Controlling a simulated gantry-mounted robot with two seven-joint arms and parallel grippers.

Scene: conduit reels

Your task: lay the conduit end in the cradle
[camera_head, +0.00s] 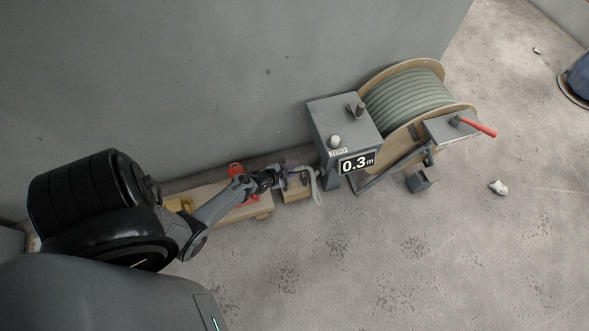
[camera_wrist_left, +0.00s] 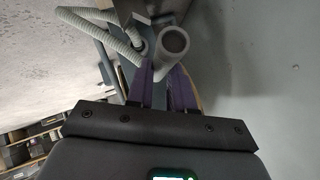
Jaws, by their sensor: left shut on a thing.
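The pale grey-green corrugated conduit (camera_head: 315,188) comes out low by the meter box and loops back to my left gripper (camera_head: 287,171). In the left wrist view my left gripper (camera_wrist_left: 165,85) has its purple fingers shut on the conduit near its end (camera_wrist_left: 173,42), and the round open mouth shows. The rest of the conduit (camera_wrist_left: 100,32) curves off to the upper left there. A small wooden block (camera_head: 295,191), possibly the cradle, lies just below the gripper in the head view. The gripper partly hides it, and I cannot tell whether the conduit touches it. My right gripper is not in view.
The grey meter box (camera_head: 345,125) reads 0.3 m and stands right of the gripper. A wooden board (camera_head: 255,208) with red and yellow parts lies under my left arm. The floor in front is clear.

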